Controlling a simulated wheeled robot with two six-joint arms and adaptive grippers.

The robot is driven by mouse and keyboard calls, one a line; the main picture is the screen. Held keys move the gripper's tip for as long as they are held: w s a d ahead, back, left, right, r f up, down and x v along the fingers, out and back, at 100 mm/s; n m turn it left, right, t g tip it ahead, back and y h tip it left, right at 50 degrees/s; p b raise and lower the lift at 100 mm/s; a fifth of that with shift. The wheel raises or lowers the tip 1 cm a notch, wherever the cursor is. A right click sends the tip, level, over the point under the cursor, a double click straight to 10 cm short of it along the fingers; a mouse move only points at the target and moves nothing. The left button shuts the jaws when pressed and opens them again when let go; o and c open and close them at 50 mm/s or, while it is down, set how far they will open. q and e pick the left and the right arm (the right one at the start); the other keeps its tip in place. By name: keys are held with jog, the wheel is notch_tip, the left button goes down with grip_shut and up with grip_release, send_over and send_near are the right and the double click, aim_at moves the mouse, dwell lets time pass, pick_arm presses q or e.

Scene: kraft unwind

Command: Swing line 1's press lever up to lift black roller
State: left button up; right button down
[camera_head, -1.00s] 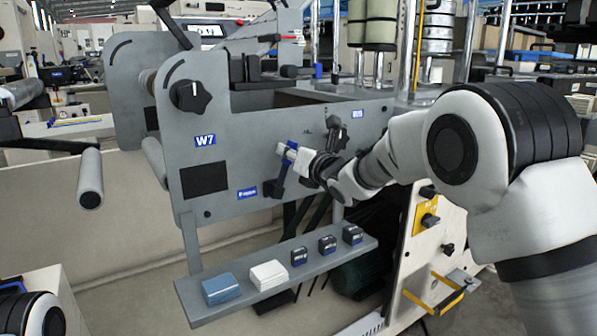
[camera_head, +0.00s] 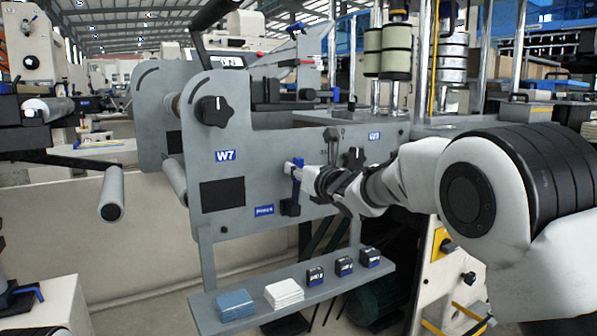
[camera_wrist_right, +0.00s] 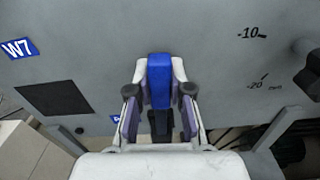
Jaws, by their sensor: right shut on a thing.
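The press lever (camera_head: 297,174) has a blue handle and a dark pivot block low on the grey W7 side plate (camera_head: 285,150), right of a blue label. It stands nearly upright in the head view. My right gripper (camera_head: 299,172) reaches in from the right and is shut on the lever. In the right wrist view the blue lever (camera_wrist_right: 160,82) sits between the two fingers of my right gripper (camera_wrist_right: 160,105), and its dark lower part shows below. I cannot pick out the black roller behind the plate. My left gripper is not in view.
A shelf (camera_head: 245,318) with blue and white pads and several small dark boxes juts out below the lever. A black knob (camera_head: 354,158) sits close right of my gripper. A grey roller (camera_head: 111,195) sticks out at left. A star knob (camera_head: 215,111) is higher on the plate.

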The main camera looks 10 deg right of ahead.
jog(key=c, duration=1)
grip_release()
jog(key=shift+a+f, duration=0.1)
jog(key=shift+c, duration=0.2)
jog(key=shift+s, duration=0.1)
jog(key=v, duration=1.2)
